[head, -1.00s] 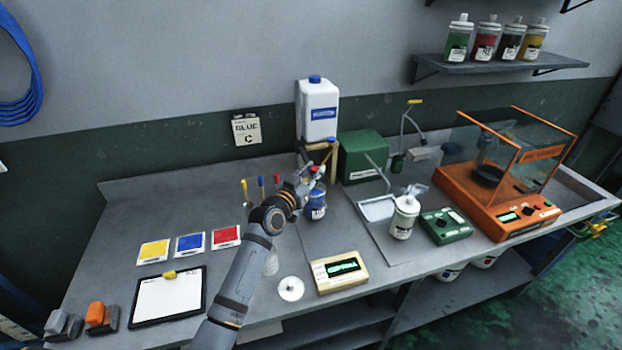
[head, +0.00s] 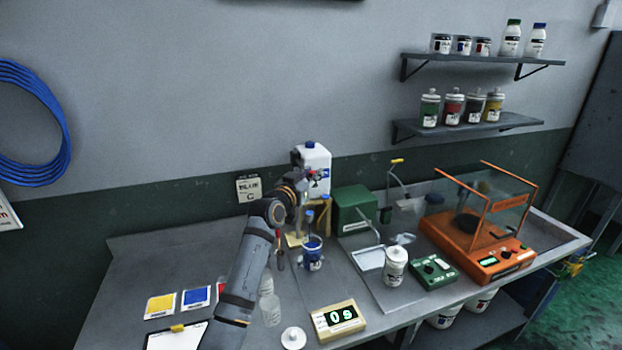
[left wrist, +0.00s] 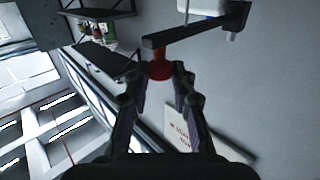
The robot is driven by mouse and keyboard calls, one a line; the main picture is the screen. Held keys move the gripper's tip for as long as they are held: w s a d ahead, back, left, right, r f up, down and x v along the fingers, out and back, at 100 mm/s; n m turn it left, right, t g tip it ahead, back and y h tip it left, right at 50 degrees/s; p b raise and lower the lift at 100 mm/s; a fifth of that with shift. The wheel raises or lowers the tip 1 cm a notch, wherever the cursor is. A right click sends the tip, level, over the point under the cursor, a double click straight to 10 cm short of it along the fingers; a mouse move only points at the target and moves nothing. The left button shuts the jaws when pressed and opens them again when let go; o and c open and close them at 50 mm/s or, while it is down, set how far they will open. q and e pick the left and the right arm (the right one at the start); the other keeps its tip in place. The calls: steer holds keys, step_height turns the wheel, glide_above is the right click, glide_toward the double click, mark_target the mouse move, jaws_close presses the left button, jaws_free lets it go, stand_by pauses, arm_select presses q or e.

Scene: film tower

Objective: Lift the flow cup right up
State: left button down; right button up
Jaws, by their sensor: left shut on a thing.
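My left gripper (head: 312,178) is raised in front of the white jug in the head view, well above the blue-labelled can (head: 312,256). In the left wrist view my left gripper (left wrist: 160,76) is shut on a red grip (left wrist: 160,69), which I take as the flow cup's handle. The flow cup's body is not clear. A small blue-and-pale thing (head: 309,217) shows between the gripper and the can; I cannot tell whether it is part of the cup. My right gripper is not in view.
The white jug (head: 318,158) and green box (head: 352,211) stand behind. A timer (head: 338,320) reads 09 at the bench front. A white jar (head: 396,266) and the orange balance (head: 480,242) are to the right. Wall shelves (head: 468,126) hang at upper right.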

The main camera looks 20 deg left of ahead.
arm_select(q)
steer(key=shift+r, duration=0.35)
steer(key=c, duration=1.5)
jaws_free()
steer(key=o, duration=0.4)
steer(key=shift+f, duration=0.1)
steer(key=s+a, duration=0.2)
steer(key=s, duration=0.9)
steer(key=shift+s, duration=0.4)
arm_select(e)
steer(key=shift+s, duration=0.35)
arm_select(q)
steer(key=shift+a+f, duration=0.1)
steer(key=shift+a, duration=0.05)
